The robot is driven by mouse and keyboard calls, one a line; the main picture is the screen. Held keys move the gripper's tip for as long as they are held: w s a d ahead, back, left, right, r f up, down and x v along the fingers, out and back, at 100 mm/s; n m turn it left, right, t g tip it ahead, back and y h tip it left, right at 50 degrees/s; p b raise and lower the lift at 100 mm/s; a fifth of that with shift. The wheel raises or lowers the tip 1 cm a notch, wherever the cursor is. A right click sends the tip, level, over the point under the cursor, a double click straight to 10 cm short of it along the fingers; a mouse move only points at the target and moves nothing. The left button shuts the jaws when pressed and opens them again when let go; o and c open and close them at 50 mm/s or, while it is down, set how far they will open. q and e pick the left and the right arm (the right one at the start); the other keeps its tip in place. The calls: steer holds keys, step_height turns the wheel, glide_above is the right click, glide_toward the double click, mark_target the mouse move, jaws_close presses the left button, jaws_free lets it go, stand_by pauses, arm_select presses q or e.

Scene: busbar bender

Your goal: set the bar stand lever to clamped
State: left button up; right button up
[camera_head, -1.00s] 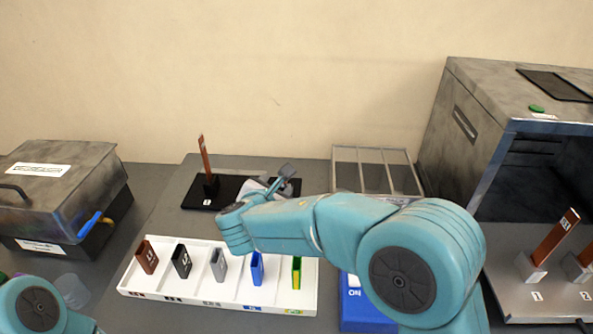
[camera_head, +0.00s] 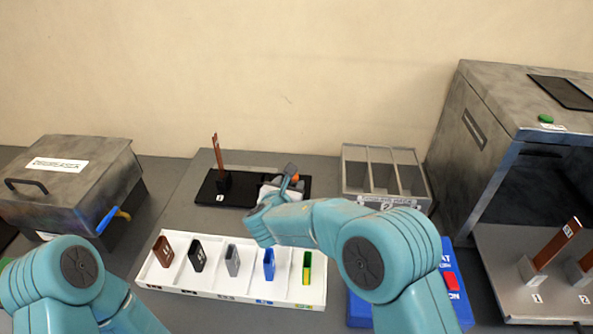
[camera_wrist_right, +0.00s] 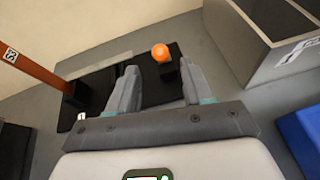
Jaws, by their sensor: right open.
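The bar stand is a black base (camera_head: 207,197) behind the white tray. A copper bar (camera_head: 217,155) stands upright at its left end. Its lever has an orange knob (camera_head: 296,178), showing just right of my right gripper (camera_head: 286,182). In the right wrist view the knob (camera_wrist_right: 160,52) lies between the open fingertips (camera_wrist_right: 158,68), on or by a dark block. I cannot tell whether a finger touches it. The lever's shaft is mostly hidden. My left arm shows at lower left, but its gripper is out of view.
A white tray (camera_head: 165,288) with several coloured holders lies in front of the stand. A grey divided bin (camera_head: 378,201) stands close on the right. A blue box with a red button (camera_head: 451,281) is at front right. Large grey machines (camera_head: 70,165) flank the table.

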mark_target(295, 179)
steer(key=p+x, duration=0.2)
steer(key=x, duration=0.7)
